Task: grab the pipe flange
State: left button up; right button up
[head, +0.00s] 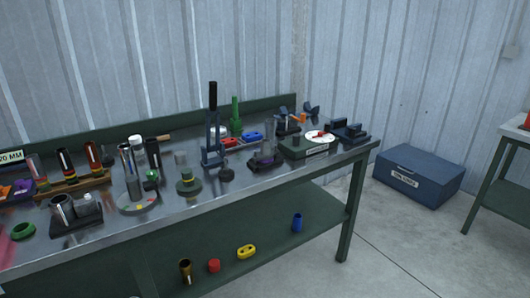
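Several flange-like pieces show in the head view, and I cannot tell which one is the pipe flange of the task. A yellow oval flange (246,251) with holes lies on the lower shelf of the workbench. A blue flange-shaped piece (253,136) and a red one (231,142) lie on the bench top, behind and right of the tall press. Neither of my grippers is in view, and nothing is seen being held.
The metal workbench (225,198) is crowded with a black-handled press (213,130), a tube rack (75,183) and a round dial (320,136). A brass cup (185,270), red cylinder (214,265) and blue cylinder (297,222) stand on the lower shelf. A blue box (418,178) sits on the floor.

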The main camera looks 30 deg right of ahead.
aim_at(266, 153)
jog(key=i+l, duration=0.1)
jog(key=l, duration=0.25)
jog(key=i+l+z, duration=0.1)
jog(key=l, duration=0.25)
jog(key=i+l, duration=0.15)
jog(key=l, duration=0.25)
jog(key=i+l+z, duration=0.1)
jog(key=l, duration=0.25)
jog(key=i+l, duration=0.1)
jog(key=l, duration=0.25)
jog(key=i+l+z, duration=0.1)
jog(key=l, duration=0.25)
